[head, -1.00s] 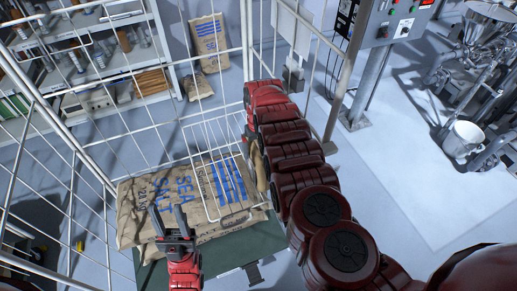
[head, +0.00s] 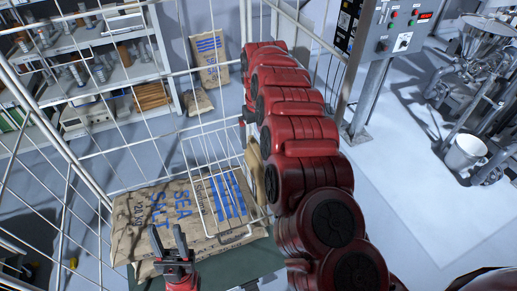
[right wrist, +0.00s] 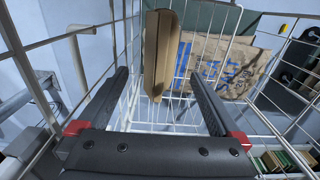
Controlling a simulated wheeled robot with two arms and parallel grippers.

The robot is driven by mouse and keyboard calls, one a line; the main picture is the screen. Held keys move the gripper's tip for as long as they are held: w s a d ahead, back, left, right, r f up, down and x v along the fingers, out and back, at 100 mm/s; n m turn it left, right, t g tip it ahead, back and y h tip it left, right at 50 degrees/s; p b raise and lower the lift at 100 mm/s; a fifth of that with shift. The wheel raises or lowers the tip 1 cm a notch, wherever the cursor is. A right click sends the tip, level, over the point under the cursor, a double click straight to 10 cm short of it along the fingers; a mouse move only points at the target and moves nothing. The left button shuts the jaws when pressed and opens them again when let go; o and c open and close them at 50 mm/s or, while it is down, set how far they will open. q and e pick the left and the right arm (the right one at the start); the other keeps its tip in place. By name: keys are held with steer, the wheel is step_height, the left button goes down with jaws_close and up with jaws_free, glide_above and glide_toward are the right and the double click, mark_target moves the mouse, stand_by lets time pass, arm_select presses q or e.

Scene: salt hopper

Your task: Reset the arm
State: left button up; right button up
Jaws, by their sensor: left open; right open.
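Stacked brown sacks marked SEA SALT (head: 135,215) lie on a dark green surface inside the wire cage at lower left. My left gripper (head: 168,234) is open and empty, pointing up in front of the sacks' near edge. My right arm reaches up the middle of the head view and hides its own gripper there. In the right wrist view, my right gripper (right wrist: 158,76) is open, with nothing clearly held. A tan folded piece (right wrist: 161,45) shows beyond its fingers; whether they touch is unclear. The sack print also shows there (right wrist: 235,68).
A white wire basket (head: 205,165) hangs over the sacks, close to my right arm. Cage bars (head: 75,165) surround the left side. Shelves (head: 105,75) and a standing sack (head: 208,62) are behind. A control box (head: 405,28) and white bucket (head: 465,147) stand right, with clear floor between.

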steer(key=shift+r, duration=0.35)
